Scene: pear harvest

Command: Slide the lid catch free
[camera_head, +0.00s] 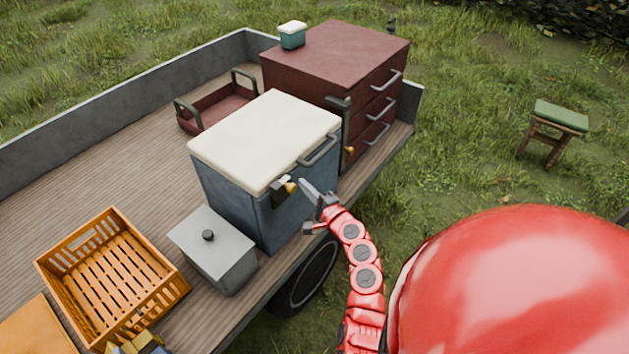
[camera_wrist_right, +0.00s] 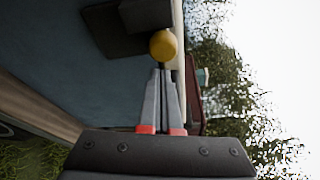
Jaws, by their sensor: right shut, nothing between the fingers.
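A blue cooler box (camera_head: 288,210) with a cream lid (camera_head: 265,140) stands on the truck bed. On its front, below the lid edge, is a dark catch (camera_head: 279,189) with a yellow knob (camera_head: 291,187). The right wrist view shows the yellow knob (camera_wrist_right: 163,45) in front of the dark catch plate (camera_wrist_right: 110,30). My right gripper (camera_head: 307,185) is shut and empty, its fingertips (camera_wrist_right: 162,76) pointing at the knob from close by. I cannot tell whether they touch it. The lid looks closed. My left gripper is not in view.
A grey lidded box (camera_head: 215,250) stands at the cooler's near left, with an orange crate (camera_head: 110,275) beyond it. A dark red drawer cabinet (camera_head: 335,60) stands behind the cooler, bearing a small teal box (camera_head: 292,36). A stool (camera_head: 556,125) stands on the grass.

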